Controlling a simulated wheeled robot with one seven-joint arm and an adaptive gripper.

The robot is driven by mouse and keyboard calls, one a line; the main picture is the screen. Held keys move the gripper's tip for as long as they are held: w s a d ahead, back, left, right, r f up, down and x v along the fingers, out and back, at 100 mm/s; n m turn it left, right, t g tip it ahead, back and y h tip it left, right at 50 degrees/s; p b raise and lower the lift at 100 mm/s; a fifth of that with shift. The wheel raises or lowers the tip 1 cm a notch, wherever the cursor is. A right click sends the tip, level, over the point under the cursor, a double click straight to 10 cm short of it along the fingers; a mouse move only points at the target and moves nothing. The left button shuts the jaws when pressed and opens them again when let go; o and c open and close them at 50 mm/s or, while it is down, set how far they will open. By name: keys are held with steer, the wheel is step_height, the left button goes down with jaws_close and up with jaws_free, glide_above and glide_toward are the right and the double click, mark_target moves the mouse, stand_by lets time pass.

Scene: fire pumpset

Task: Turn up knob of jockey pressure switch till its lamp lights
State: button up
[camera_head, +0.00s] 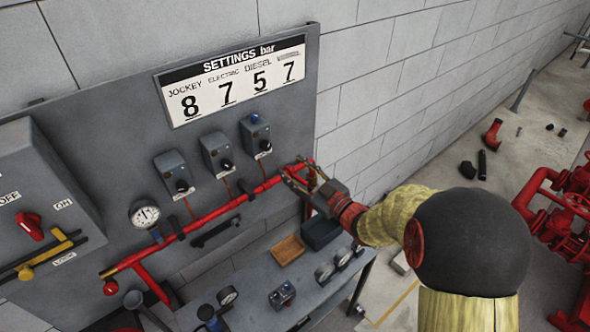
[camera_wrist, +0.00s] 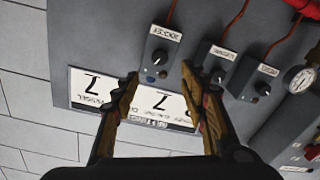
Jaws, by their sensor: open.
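Three grey switch boxes with black knobs hang on the panel. The rightmost box (camera_head: 256,134) in the head view has a blue lamp on top; whether it is lit I cannot tell. It is the leftmost box (camera_wrist: 156,62) in the wrist view, where its upside-down, blurred label appears to read JOCKEY. Its black knob (camera_wrist: 159,56) shows between my fingertips in that view. The middle box (camera_head: 217,152) and left box (camera_head: 173,173) have labels too small to read surely. My gripper (camera_head: 298,170) is open and empty, right of and below the rightmost box, apart from its knob.
A settings sign (camera_head: 232,80) above reads jockey 8, electric 7, diesel 5, and 7. A red pipe (camera_head: 217,212) with a gauge (camera_head: 144,213) runs below the boxes. A bench (camera_head: 330,278) with trays and gauges stands lower. Red pumps (camera_head: 570,215) stand at right.

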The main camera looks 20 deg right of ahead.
mark_target(268, 147)
steer(key=shift+f, duration=0.1)
stand_by(0.3)
steer(key=shift+w+a+r+m+h+b, duration=0.1)
steer(key=shift+w+a+m+h+b, duration=0.1)
steer(key=shift+w+a+m+b, duration=1.15)
steer(key=shift+w+r+m+h+b, duration=0.15)
steer(key=shift+w+b, duration=0.7)
steer(key=shift+w, duration=1.25)
steer(key=shift+w+a+r+m+h+b, duration=0.1)
steer(key=shift+w+a+m+h+b, duration=0.15)
steer(key=shift+w+a+m+b, duration=1.1)
steer(key=shift+w+d+n, duration=0.4)
steer(key=shift+d+n, duration=0.25)
steer(key=shift+c, duration=0.7)
jaws_close()
